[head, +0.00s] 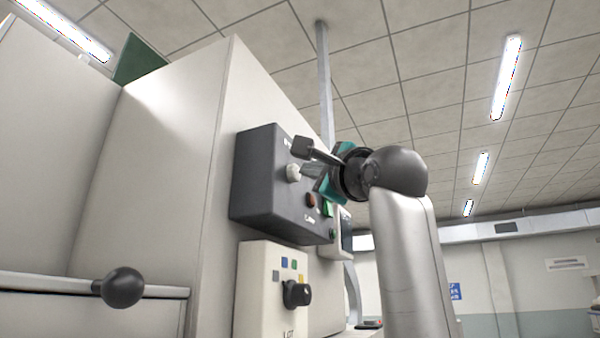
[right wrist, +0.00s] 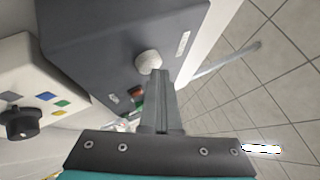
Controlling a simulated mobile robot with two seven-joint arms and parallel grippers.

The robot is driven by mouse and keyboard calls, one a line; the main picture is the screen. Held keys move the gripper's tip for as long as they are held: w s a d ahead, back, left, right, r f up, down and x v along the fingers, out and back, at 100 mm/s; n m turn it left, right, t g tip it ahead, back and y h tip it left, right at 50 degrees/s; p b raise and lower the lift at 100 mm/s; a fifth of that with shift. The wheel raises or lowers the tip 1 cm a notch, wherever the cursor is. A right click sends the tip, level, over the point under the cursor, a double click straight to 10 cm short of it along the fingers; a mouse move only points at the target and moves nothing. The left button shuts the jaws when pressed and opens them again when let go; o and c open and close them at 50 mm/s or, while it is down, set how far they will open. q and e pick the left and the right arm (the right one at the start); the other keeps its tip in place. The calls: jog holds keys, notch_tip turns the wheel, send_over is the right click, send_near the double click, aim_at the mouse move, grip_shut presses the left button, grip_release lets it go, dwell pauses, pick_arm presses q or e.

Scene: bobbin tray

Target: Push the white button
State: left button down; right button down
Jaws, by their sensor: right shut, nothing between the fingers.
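The white button (head: 293,172) is a round pale knob on the face of a dark grey control box (head: 262,185). In the right wrist view the white button (right wrist: 148,62) sits just left of the fingertips. My right gripper (head: 306,168) is shut and empty, its fingers pointing at the box face. In the right wrist view the closed fingertips (right wrist: 161,73) overlap the picture right beside the button; whether they touch it I cannot tell. My left gripper is not in view.
Red and green buttons (head: 327,209) sit lower on the same box. Below it is a cream box (head: 258,290) with a black rotary knob (head: 297,293) and coloured squares. A black ball knob (head: 122,288) is on a bar at the left. Open room lies to the right.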

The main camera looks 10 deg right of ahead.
jog(key=shift+s+d, duration=0.45)
jog(key=shift+d, duration=0.15)
jog(key=shift+s+d+b, duration=0.5)
jog(key=shift+s+d, duration=0.2)
jog(key=shift+d, duration=0.35)
jog(key=shift+s+d+b, duration=0.5)
jog(key=shift+s+d, duration=0.2)
jog(key=shift+d, duration=0.3)
jog(key=shift+w, duration=0.1)
